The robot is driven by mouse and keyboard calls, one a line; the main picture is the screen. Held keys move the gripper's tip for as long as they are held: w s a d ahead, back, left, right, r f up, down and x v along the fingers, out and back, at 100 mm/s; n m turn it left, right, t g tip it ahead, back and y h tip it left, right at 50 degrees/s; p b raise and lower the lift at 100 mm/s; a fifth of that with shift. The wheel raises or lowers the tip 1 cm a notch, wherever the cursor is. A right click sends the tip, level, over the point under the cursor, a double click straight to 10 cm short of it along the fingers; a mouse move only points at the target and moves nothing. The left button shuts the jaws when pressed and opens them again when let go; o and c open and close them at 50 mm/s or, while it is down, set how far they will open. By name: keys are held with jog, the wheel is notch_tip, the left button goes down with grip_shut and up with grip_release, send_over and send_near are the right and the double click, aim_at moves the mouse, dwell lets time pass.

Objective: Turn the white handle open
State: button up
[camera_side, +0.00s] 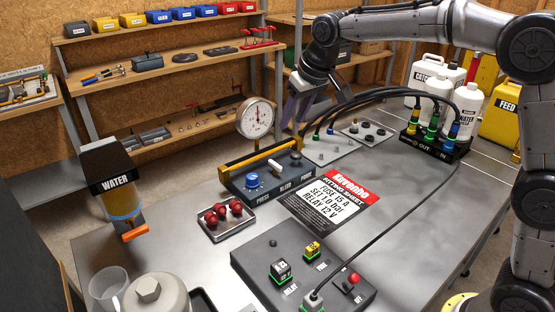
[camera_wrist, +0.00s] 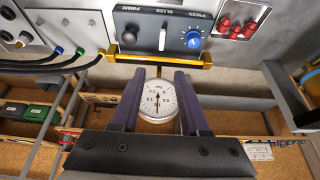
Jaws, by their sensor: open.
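The white handle (camera_wrist: 162,40) is a small upright lever at the BLEED label, in the middle of the dark pump panel (camera_wrist: 148,20). In the side view the handle (camera_side: 274,166) is small, between the blue knob (camera_side: 252,180) and the black knob (camera_side: 296,156). My gripper (camera_wrist: 160,73) is open and empty, with two purple fingers apart. In the side view my gripper (camera_side: 297,108) hangs above and behind the panel, clear of the handle. The fingers frame the round gauge (camera_wrist: 158,101) in the wrist view without a visible grip on it.
A yellow bar (camera_side: 262,152) runs along the panel's back edge, with the gauge (camera_side: 255,118) standing behind it. Black hoses (camera_side: 375,95) arch near my gripper. A printed sheet (camera_side: 333,200) lies flat at right.

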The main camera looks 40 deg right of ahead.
aim_at(276, 164)
jog(key=x, duration=1.5)
jog(key=shift+s+a+f, duration=0.2)
jog(key=shift+s+f, duration=0.1)
jog(key=shift+f, duration=0.1)
jog(key=shift+c, duration=0.3)
grip_shut()
